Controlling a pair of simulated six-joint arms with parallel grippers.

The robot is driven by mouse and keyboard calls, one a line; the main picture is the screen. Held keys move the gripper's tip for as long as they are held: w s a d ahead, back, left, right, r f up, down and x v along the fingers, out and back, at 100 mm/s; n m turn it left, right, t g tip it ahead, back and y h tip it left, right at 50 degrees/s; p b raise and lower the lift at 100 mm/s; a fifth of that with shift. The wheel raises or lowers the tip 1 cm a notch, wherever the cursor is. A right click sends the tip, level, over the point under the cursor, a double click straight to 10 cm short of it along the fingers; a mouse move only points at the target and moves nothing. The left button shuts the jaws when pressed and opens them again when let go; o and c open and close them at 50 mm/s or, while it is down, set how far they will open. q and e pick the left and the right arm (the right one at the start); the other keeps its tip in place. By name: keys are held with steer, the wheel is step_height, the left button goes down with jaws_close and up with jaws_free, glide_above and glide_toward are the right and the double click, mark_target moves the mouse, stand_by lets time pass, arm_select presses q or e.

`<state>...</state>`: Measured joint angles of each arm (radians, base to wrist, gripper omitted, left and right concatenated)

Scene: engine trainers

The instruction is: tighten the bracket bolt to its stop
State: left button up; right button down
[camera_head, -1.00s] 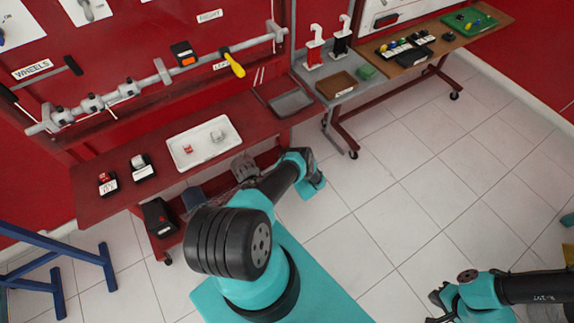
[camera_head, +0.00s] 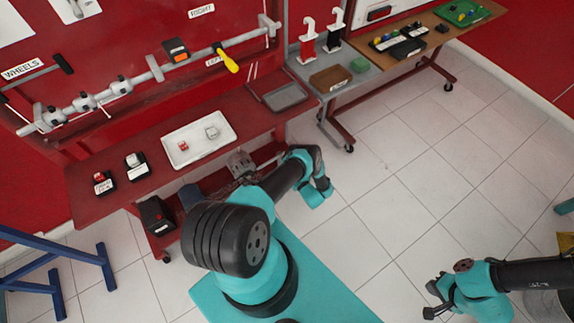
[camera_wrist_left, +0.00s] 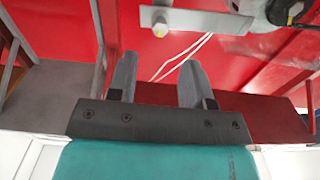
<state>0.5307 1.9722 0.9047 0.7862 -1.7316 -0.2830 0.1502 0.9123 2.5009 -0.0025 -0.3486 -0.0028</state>
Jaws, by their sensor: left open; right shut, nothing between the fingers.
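A grey bracket plate (camera_wrist_left: 205,20) with a pale round bolt head (camera_wrist_left: 159,27) shows at the top of the left wrist view, against the red panel. I cannot be sure that this is the bracket bolt. My left gripper (camera_wrist_left: 152,75) is open and empty, its two fingers apart below the plate and not touching it. In the head view my left gripper (camera_head: 240,163) is at the front edge of the red bench, partly hidden by my arm. My right gripper (camera_head: 431,298) is shut and empty over the floor at lower right. A yellow-handled tool (camera_head: 226,58) is by the rail.
The red bench (camera_head: 95,205) carries a white tray (camera_head: 180,155) with small parts, a grey tray (camera_head: 285,97) and two small black holders. A grey metal rail (camera_head: 195,52) runs along the panel. A blue stand (camera_head: 55,255) is at left. The tiled floor (camera_head: 400,190) is open.

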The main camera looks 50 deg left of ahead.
arm_select(q)
steer(key=s+d, duration=0.1)
steer(key=d, duration=0.7)
steer(key=shift+s+d, duration=0.3)
steer(key=shift+s, duration=0.05)
steer(key=w+r+m+t+h, duration=0.4)
steer(key=w+r+h, duration=0.25)
steer(key=w, duration=0.35)
steer(key=d+r+m+h, duration=0.3)
steer(key=d+r+h, duration=0.2)
steer(key=r+h, duration=0.15)
steer(key=s+d+r+m+g+h, duration=0.3)
steer(key=s+d+r+h, duration=0.1)
steer(key=s+r, duration=0.5)
steer(key=s+d+r+m+g+h, duration=0.3)
steer(key=s+d+r, duration=0.3)
steer(key=s+r, duration=0.4)
steer(key=shift+d+r+m+g+h, duration=0.2)
steer(key=shift+r+m+g+h, duration=0.15)
steer(key=shift+r+h, duration=0.35)
